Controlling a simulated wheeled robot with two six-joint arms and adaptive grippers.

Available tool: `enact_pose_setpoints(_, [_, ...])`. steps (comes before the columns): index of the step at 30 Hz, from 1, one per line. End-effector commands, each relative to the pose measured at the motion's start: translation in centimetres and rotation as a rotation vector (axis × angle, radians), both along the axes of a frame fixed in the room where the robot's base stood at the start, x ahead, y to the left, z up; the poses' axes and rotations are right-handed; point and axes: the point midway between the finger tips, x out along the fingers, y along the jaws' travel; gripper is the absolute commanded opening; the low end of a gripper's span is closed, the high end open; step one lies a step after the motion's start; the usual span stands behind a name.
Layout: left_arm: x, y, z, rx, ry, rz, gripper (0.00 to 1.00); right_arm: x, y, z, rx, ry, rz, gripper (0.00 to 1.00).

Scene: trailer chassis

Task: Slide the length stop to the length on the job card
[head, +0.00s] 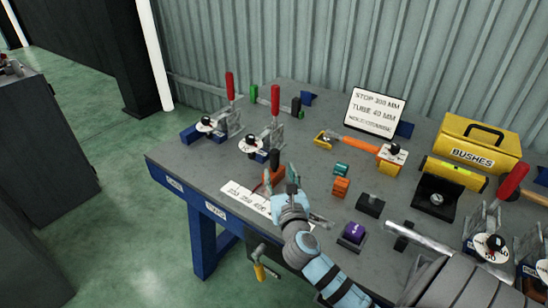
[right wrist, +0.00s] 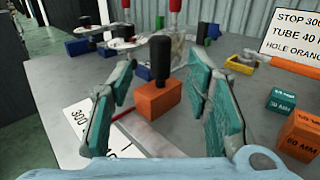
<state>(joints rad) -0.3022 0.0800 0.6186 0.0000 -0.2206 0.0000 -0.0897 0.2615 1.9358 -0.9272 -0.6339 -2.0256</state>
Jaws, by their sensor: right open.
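The length stop is an orange block (right wrist: 158,98) with an upright black handle (right wrist: 160,58); in the head view the black handle (head: 275,158) stands just beyond my fingers. The white scale strip (head: 240,194) lies on the bench at its left, with 300 readable in the right wrist view (right wrist: 82,118). A thin red line shows beside the block over the strip. My right gripper (right wrist: 160,105) is open, its teal pads left and right of the block with gaps visible. The job card (head: 375,112) reads STOP 300 MM, TUBE 40 MM; its last line is HOLE ORANGE. My left gripper is not in view.
Two red-handled toggle clamps (head: 273,115) stand behind the stop. A teal block (head: 341,169) and an orange 60 MM block (head: 341,187) sit to its right. A purple part (head: 353,233), a black block (head: 370,205) and a yellow BUSHES box (head: 477,145) are farther right.

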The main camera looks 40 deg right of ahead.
Motion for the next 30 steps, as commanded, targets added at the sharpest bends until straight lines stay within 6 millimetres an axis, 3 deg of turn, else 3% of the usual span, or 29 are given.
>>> enact_pose_setpoints(3, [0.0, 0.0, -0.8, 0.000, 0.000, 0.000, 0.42, 3.2, -1.7, -0.1, -0.001, -0.004, -0.001, 0.45])
enact_pose_setpoints(9, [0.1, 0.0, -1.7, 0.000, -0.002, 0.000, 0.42, 6.8, -3.8, -0.2, 0.000, -0.001, -0.002, 0.45])
enact_pose_setpoints(14, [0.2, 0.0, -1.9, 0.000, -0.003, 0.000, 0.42, 7.9, -4.5, -0.1, 0.001, 0.000, -0.004, 0.45])
enact_pose_setpoints(21, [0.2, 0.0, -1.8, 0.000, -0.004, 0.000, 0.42, 8.0, -4.5, 0.0, 0.001, 0.000, -0.004, 0.45])
enact_pose_setpoints(30, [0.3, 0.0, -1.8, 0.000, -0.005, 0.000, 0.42, 8.0, -4.5, 0.0, 0.002, 0.000, -0.004, 0.00])
